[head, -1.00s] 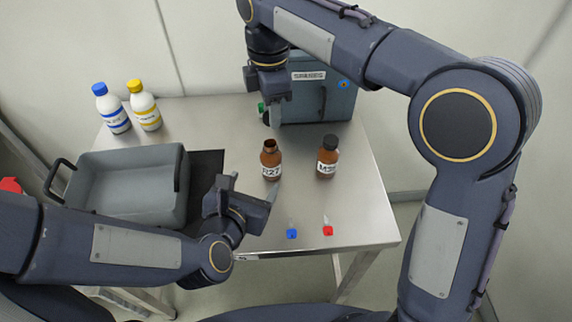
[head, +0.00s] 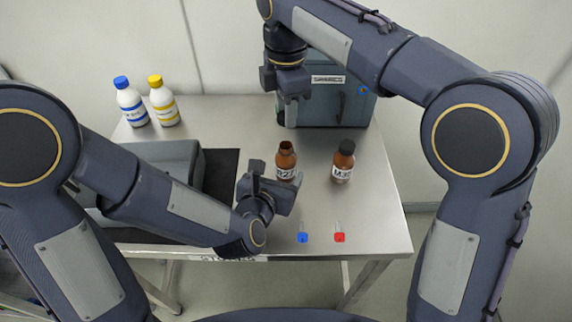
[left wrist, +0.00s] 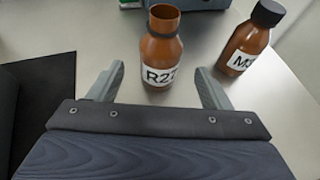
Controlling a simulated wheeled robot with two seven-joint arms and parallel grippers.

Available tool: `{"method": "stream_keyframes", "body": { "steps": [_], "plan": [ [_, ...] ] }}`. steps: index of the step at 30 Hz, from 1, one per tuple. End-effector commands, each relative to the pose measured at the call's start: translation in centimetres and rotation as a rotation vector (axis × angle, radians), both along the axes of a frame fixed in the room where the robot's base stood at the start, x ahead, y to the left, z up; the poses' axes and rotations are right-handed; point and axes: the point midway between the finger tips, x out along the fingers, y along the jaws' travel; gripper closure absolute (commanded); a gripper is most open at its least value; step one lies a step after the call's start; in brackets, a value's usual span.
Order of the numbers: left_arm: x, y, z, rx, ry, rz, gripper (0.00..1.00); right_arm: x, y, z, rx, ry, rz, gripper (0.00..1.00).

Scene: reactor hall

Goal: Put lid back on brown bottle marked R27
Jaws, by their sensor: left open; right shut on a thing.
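The brown bottle marked R27 (head: 286,162) stands upright on the table with its mouth open. In the left wrist view it (left wrist: 160,50) stands just ahead of my left fingertips, in line with the gap between them. My left gripper (head: 276,180) is open and empty, its fingers (left wrist: 158,84) spread wider than the bottle. My right gripper (head: 290,112) is above and behind the bottle, near the case, pointing down. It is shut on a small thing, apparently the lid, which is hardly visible. A similar brown bottle with a black cap (head: 343,162) stands to the right.
A grey-green case (head: 350,108) stands at the back. Two white bottles, blue-capped (head: 131,104) and yellow-capped (head: 164,103), stand back left.

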Motion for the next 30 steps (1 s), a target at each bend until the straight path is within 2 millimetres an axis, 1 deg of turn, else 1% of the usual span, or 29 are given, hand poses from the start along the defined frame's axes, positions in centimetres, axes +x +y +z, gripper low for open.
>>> {"method": "stream_keyframes", "body": {
  "steps": [1,3,6,10,15,23,30],
  "plan": [
    [1.0,-0.3,-0.5,0.0,0.003,0.003,0.28,0.0,0.0,0.0,0.0,0.0,0.0,0.9],
    [2.0,-0.6,-1.0,0.0,0.003,0.002,0.28,0.0,0.0,0.0,0.0,0.0,0.0,0.9],
    [3.3,-1.1,-1.5,0.001,0.002,0.0,0.28,0.0,0.0,0.0,0.0,0.0,0.0,0.9],
    [4.5,-1.4,-1.9,-0.001,0.0,0.0,0.28,0.0,0.0,0.0,0.0,0.0,0.0,0.9],
    [5.1,-1.6,-2.2,-0.001,0.0,0.0,0.28,0.0,0.0,0.0,0.0,0.0,0.0,0.9],
    [5.1,-1.6,-2.2,-0.001,0.0,-0.001,0.28,0.0,0.0,0.0,0.0,0.0,0.0,0.9],
    [5.1,-1.6,-2.2,0.0,0.0,-0.001,0.6,0.0,0.0,0.0,0.0,0.0,0.0,0.9]
  ]
}}
